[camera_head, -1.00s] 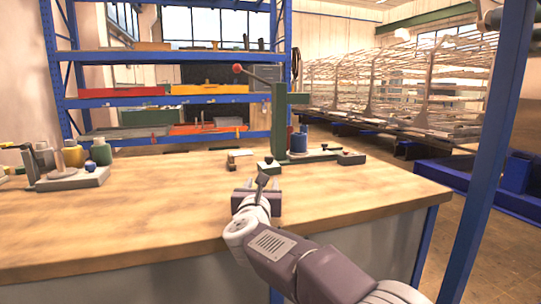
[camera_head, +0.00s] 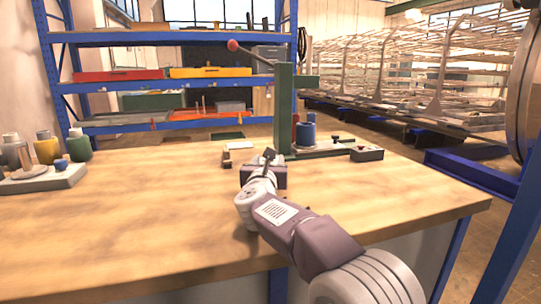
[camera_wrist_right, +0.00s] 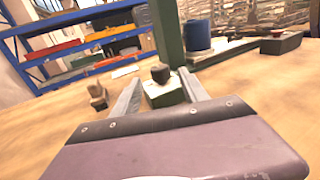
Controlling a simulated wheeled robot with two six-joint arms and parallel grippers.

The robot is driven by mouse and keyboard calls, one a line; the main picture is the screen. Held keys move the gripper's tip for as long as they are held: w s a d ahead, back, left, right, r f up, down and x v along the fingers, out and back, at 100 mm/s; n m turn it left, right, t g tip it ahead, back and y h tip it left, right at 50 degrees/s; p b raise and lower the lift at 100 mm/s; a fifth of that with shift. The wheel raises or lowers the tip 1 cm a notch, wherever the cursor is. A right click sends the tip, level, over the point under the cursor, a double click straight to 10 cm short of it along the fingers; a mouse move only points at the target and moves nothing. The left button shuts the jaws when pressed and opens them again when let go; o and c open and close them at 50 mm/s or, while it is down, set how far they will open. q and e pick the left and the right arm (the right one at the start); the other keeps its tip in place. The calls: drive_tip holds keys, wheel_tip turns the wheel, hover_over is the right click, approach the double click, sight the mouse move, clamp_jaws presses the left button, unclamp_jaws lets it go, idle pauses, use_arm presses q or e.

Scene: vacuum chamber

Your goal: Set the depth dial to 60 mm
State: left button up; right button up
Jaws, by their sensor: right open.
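A small pale-and-green block with a dark knob (camera_wrist_right: 160,73) stands at the foot of the green press (camera_head: 284,110). It may be the depth dial; I can read no scale or number on it. My right gripper (camera_wrist_right: 159,80) is open, its two fingers pointing at this block, with the knob between them in the wrist view. I cannot tell whether they touch it. In the head view my right gripper (camera_head: 264,170) is in front of the press base and hides the block. The press column (camera_wrist_right: 167,32) rises just behind the knob. My left gripper is not in view.
A blue cylinder (camera_head: 306,134) stands on the press base. A dark box with a button (camera_head: 366,154) is right of it. A small wooden block (camera_wrist_right: 97,94) is left of the knob. A tray with bottles (camera_head: 40,178) stands left. The front bench top (camera_head: 130,220) is clear.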

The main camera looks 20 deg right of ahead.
drive_tip(key=x, duration=0.5)
drive_tip(key=shift+w+d+p, duration=0.1)
drive_tip(key=shift+w+p, duration=0.05)
drive_tip(key=shift+p, duration=0.15)
clamp_jaws()
drive_tip(key=shift+d+f+n+y+b, duration=0.15)
drive_tip(key=shift+n+y+b, duration=0.15)
drive_tip(key=shift+y+b, duration=0.45)
drive_tip(key=n+t+y+b, duration=0.1)
drive_tip(key=n+y+b, duration=0.2)
drive_tip(key=y+b, duration=0.1)
drive_tip(key=n+y, duration=0.2)
drive_tip(key=y, duration=0.1)
drive_tip(key=shift+b, duration=0.35)
drive_tip(key=shift+n+g+y, duration=0.4)
drive_tip(key=shift+n+y, duration=0.5)
drive_tip(key=shift+y, duration=0.55)
